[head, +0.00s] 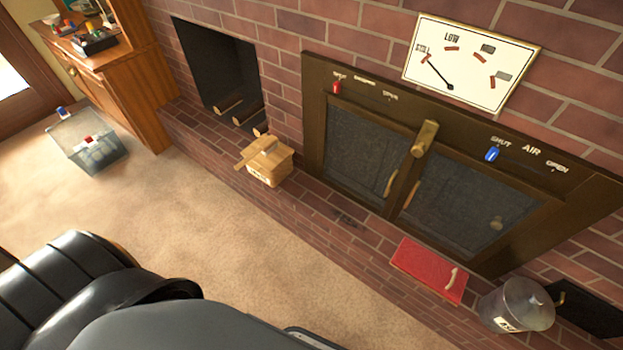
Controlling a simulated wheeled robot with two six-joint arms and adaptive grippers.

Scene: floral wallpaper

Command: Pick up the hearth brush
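I cannot clearly make out a hearth brush in the head view. A small tan wooden box (270,172) stands on the brick hearth, left of the stove doors. A light wooden bar-like piece (250,152) and a greyish piece lie at its top; I cannot tell whether either belongs to a brush. A small dark flat patch (347,218) lies on the hearth before the doors, too small to identify. Neither of my grippers is in view. Large dark parts at the bottom left are probably mine and hide the floor there.
The brick hearth (310,205) runs along the wall. On it are a red flat item (428,268), a grey lidded bucket (515,305) and a black object (585,312). A clear bin (88,148) stands by the wooden cabinet (135,75). Carpet (190,215) between is clear.

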